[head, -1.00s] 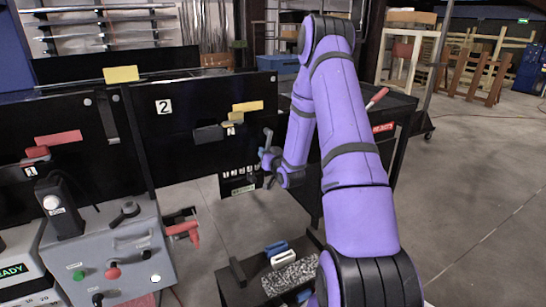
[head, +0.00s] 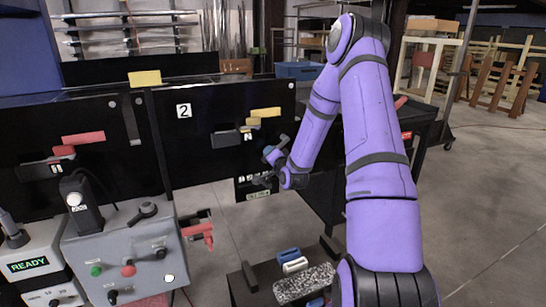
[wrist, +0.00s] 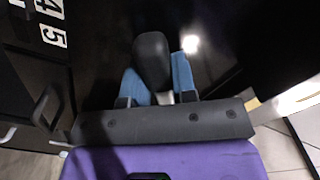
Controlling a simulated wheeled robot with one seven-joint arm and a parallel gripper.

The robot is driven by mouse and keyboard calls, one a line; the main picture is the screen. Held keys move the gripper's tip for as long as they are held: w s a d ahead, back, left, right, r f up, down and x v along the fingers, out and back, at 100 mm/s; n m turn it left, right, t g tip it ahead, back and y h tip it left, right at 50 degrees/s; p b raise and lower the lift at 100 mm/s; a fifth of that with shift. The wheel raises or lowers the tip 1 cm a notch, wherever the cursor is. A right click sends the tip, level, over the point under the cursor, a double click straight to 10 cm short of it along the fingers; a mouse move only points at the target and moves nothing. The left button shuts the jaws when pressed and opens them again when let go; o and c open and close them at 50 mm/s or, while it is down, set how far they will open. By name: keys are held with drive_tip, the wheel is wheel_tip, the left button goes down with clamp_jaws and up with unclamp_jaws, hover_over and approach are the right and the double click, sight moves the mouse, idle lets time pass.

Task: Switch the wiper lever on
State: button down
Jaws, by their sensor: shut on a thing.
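A dark rounded lever knob (wrist: 152,60) stands between the two blue fingers of my gripper (wrist: 157,84) in the wrist view. The fingers are shut on it, one on each side, and a short pale metal part shows below the knob. In the head view my gripper (head: 270,155) is small, at the right end of the black panel (head: 205,150) marked 2. A small grey part (head: 283,142) shows just above it. The lever's base and pivot are hidden, and its on or off position cannot be read.
A grey control box (head: 135,255) with knobs and a READY display (head: 27,265) are at the lower left. A dark tray (head: 250,280) with blue and white handles is below my arm. A dark cart stands behind my arm. Open floor lies at the right.

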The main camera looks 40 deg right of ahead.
drive_tip(key=shift+r, duration=0.1)
idle(0.4)
drive_tip(key=c, duration=0.9)
unclamp_jaws()
drive_tip(key=v, duration=1.1)
drive_tip(key=shift+w, duration=0.1)
